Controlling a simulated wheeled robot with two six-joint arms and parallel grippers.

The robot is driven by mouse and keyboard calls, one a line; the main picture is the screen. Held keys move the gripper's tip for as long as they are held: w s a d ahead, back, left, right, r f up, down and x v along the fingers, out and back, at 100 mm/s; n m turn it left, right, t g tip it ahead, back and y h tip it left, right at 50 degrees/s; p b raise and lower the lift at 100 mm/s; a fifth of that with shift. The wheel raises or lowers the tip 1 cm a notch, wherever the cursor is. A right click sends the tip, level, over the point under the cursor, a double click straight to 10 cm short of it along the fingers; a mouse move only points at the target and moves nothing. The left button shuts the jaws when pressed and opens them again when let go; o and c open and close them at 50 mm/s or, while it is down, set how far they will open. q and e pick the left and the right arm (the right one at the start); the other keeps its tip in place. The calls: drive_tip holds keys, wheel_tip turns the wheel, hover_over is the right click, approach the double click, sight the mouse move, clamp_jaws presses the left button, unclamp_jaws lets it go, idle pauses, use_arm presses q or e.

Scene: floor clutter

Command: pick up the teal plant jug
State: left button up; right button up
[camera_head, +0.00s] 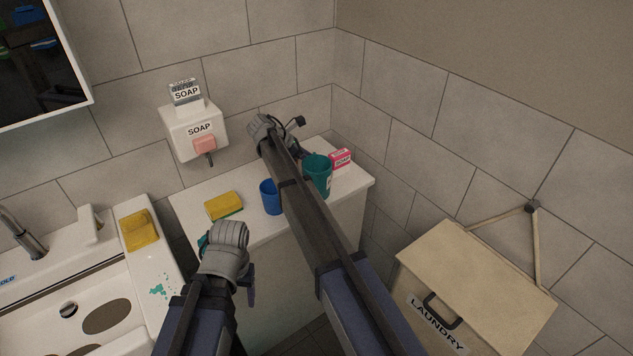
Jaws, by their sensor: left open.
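The teal plant jug (318,168) stands upright on the white counter, right of the blue cup. My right arm crosses in front of its left side and hides part of it. The dark end of my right gripper (299,123) shows beyond the jug, near the wall; its jaws are not clear. My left gripper (250,290) is low in front of the counter, left of and well apart from the jug. It is open, mostly hidden by its own wrist, and nothing shows in it.
On the counter (245,232) are a blue cup (270,198), a yellow sponge (222,206) and a pink soap box (341,158). A soap dispenser (190,128) hangs on the wall. A sink (80,330) stands left, a laundry box (465,275) right.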

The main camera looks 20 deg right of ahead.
clamp_jaws()
idle(1.3)
